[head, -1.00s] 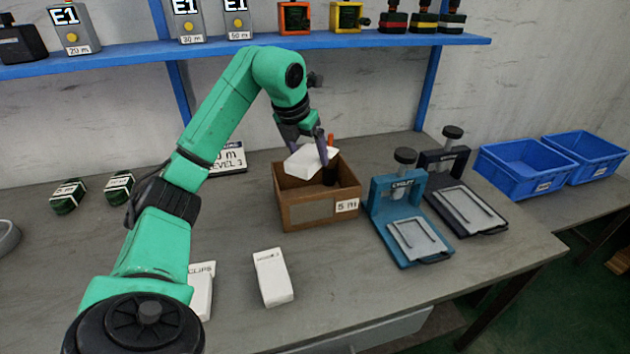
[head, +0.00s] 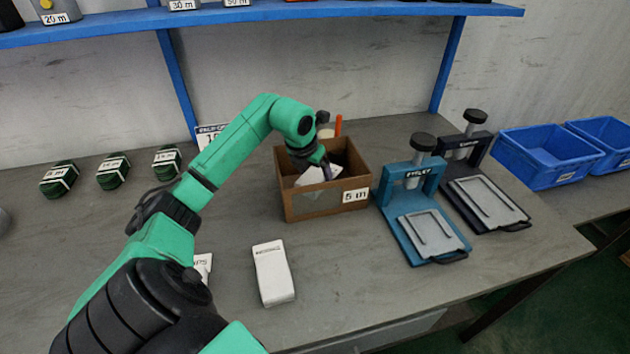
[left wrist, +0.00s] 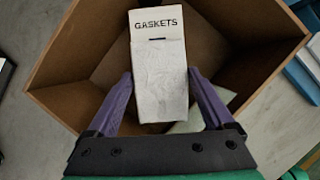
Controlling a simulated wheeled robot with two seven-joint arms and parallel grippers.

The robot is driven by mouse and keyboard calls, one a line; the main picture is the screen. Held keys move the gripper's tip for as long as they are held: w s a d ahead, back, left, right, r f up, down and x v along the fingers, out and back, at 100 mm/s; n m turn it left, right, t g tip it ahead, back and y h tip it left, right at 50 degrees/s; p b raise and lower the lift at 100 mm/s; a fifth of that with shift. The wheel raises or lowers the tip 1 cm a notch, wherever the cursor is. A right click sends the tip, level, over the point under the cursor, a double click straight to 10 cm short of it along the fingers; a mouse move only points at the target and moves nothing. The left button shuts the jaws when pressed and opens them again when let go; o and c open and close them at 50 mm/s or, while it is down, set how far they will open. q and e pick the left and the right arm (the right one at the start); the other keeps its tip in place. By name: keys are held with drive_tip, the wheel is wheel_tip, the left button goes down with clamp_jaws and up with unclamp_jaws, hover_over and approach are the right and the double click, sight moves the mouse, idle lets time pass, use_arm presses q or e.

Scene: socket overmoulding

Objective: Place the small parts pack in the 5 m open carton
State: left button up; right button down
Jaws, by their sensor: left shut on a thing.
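The brown open carton (head: 312,205) stands mid-table, with a "5 m" label on its front. My left gripper (head: 322,168) reaches down into it, shut on a white pack (head: 312,177). In the left wrist view the pack (left wrist: 160,88) reads "GASKETS" and sits between the two purple fingers of the gripper (left wrist: 160,92), inside the walls of the carton (left wrist: 240,35). Another pale item (left wrist: 187,122) shows partly beneath it. My right gripper is not in view.
A white pack (head: 272,272) lies on the table in front of the carton; another (head: 203,266) is mostly behind my arm. A blue press (head: 420,210) stands close to the carton's right, a dark press (head: 483,180) beyond. Blue bins (head: 548,155) are farther right.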

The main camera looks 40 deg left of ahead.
use_arm(q)
wheel_tip(320, 180, down, 4)
drive_tip(key=shift+f, duration=0.25)
drive_tip(key=o, duration=1.2)
drive_tip(key=shift+o, duration=0.2)
drive_tip(key=shift+r, duration=0.15)
drive_tip(key=v, duration=1.2)
drive_tip(key=shift+w+b, duration=0.1)
drive_tip(key=shift+b, duration=0.3)
